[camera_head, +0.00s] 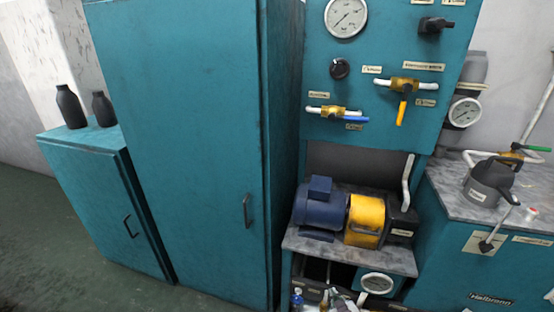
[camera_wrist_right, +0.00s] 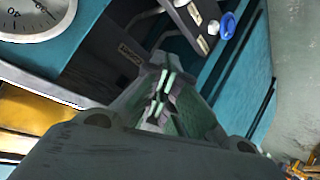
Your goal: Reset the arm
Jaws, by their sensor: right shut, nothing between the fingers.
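My right gripper (camera_head: 340,301) shows only partly at the bottom edge of the head view, low in front of the motor bench. In the right wrist view its fingers (camera_wrist_right: 160,100) are together with nothing between them. The fingertips point toward the dark recess under the bench, apart from anything I can make out. My left gripper is not in view.
A blue and yellow motor (camera_head: 321,207) sits on the bench above. A round gauge (camera_head: 377,283) is just right of the gripper and a blue knob (camera_wrist_right: 228,25) is near it. Tall teal cabinet (camera_head: 180,150) stands left; the floor (camera_head: 50,230) further left is clear.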

